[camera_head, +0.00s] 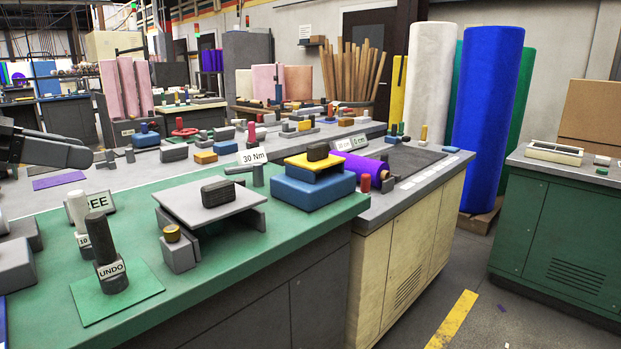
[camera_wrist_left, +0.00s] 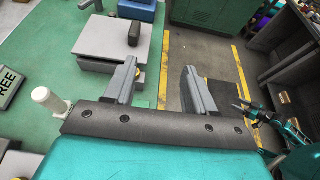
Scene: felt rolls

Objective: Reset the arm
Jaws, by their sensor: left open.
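My left gripper (camera_head: 82,150) comes in from the left edge of the head view, above the bench. In the left wrist view its two grey fingers stand wide apart, with nothing between them (camera_wrist_left: 158,88). Below it lie the edge of the green-topped bench (camera_wrist_left: 152,60) and the grey floor. The fingers hold nothing and seem apart from the bench objects.
The green bench (camera_head: 125,228) carries a dark UNDO post (camera_head: 105,245), a grey plate (camera_head: 208,205) with a dark block, and a blue block (camera_head: 312,188). A purple roll (camera_head: 358,166) lies beyond. Tall blue (camera_head: 487,115) and white (camera_head: 428,85) rolls stand behind.

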